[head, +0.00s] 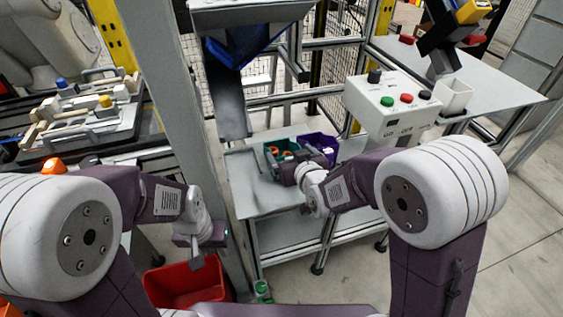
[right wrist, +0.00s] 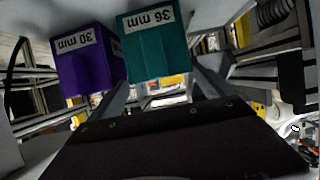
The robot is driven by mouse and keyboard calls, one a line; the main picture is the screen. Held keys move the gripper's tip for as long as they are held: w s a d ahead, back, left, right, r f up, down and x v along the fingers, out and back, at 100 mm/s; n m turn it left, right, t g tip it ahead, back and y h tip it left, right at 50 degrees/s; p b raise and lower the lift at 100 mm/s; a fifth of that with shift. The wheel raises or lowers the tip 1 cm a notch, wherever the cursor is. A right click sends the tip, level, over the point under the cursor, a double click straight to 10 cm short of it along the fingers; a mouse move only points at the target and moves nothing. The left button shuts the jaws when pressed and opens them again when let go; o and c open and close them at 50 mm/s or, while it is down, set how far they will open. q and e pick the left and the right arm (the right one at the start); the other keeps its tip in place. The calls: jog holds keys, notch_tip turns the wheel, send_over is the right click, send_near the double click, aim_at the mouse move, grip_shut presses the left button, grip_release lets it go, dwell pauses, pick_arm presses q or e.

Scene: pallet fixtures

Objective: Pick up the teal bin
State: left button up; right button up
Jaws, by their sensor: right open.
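The teal bin (head: 272,155) stands on the grey table (head: 245,190), beside the purple bin (head: 326,143).
The red bin (head: 160,287) is low at the left. A control box (head: 392,108) with coloured buttons stands right of the bins. A metal post (head: 200,130) rises left of the table. A blue chute (head: 232,60) is behind it. The table's front left is clear.

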jog(key=b+x, duration=0.1)
jog(key=x, duration=0.4)
jog(key=shift+w+a+f, duration=0.2)
jog(key=shift+f, duration=0.1)
jog(key=shift+s+r, duration=0.1)
jog(key=c, duration=1.3)
